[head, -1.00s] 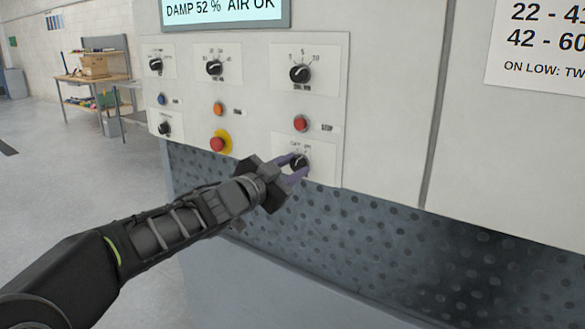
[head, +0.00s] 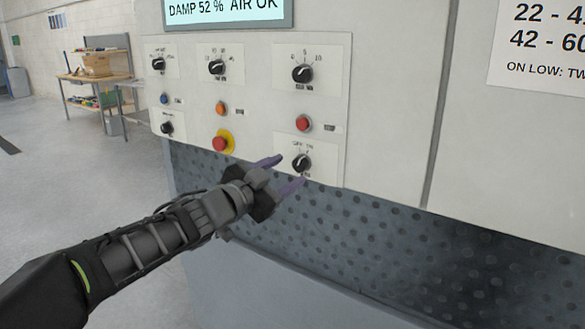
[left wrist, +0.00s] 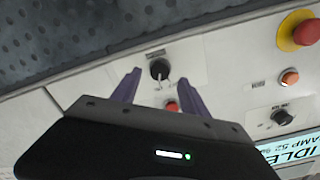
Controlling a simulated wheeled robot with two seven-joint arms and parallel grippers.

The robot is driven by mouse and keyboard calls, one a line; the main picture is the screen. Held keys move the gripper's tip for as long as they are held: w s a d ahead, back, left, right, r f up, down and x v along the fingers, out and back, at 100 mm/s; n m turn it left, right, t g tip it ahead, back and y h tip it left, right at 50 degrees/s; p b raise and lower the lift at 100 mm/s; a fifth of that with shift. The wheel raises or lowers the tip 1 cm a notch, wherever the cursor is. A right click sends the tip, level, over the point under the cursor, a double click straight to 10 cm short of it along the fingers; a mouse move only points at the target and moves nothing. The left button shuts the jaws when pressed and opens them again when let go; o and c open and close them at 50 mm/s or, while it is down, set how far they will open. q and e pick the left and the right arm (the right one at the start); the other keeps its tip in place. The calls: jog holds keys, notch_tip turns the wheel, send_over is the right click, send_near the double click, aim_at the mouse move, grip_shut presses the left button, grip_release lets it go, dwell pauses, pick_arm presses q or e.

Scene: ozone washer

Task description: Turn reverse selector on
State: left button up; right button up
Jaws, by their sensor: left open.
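The selector (head: 301,163) is a round black knob with a pale pointer line, on a small white plate at the lower right of the control panel. Its printed labels are too small to read surely. In the left wrist view the knob (left wrist: 159,69) shows between the fingertips, upside down. My left gripper (head: 290,170) has purple fingers, spread apart and empty. It is just in front of the knob and to its lower left, apart from it. The pointer appears to lean up and to the right in the head view. My right gripper is not in view.
A red button (head: 303,123) sits just above the selector, and a red emergency button on yellow (head: 222,141) is to its left. Other knobs and a display (head: 226,10) are higher. A perforated dark panel (head: 400,230) lies below. A workbench (head: 95,78) stands far left.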

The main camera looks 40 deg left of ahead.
pick_arm(q)
jog(key=s, duration=0.3)
jog(key=shift+s, duration=0.4)
jog(key=w+d+f+n+g, duration=0.2)
jog(key=w+d+f, duration=0.2)
jog(key=f, duration=0.5)
jog(key=w+d+f+n+g, duration=0.1)
jog(key=w+d+f+n, duration=0.2)
jog(key=f, duration=0.6)
jog(key=s+d+f+n+g+h, duration=0.15)
jog(key=d+f, duration=0.25)
jog(key=f, duration=0.4)
jog(key=s+d+f+g, duration=0.1)
jog(key=d+f+g, duration=0.2)
jog(key=d+f, duration=0.35)
jog(key=s+d+f+n+g+h, duration=0.1)
jog(key=s+d+f+g, duration=0.15)
jog(key=f, duration=0.75)
jog(key=s+d+f+g+h, duration=0.1)
jog(key=s+d+f+g, duration=0.2)
jog(key=s+d+f, duration=0.5)
jog(key=s+d+f+g+h, duration=0.1)
jog(key=s+d+f+g, duration=0.3)
jog(key=s+d+f, duration=0.3)
jog(key=s+f, duration=0.4)
jog(key=s, duration=0.4)
jog(key=shift+s+d+f, duration=0.15)
jog(key=shift+d+f, duration=0.05)
jog(key=shift+d, duration=0.15)
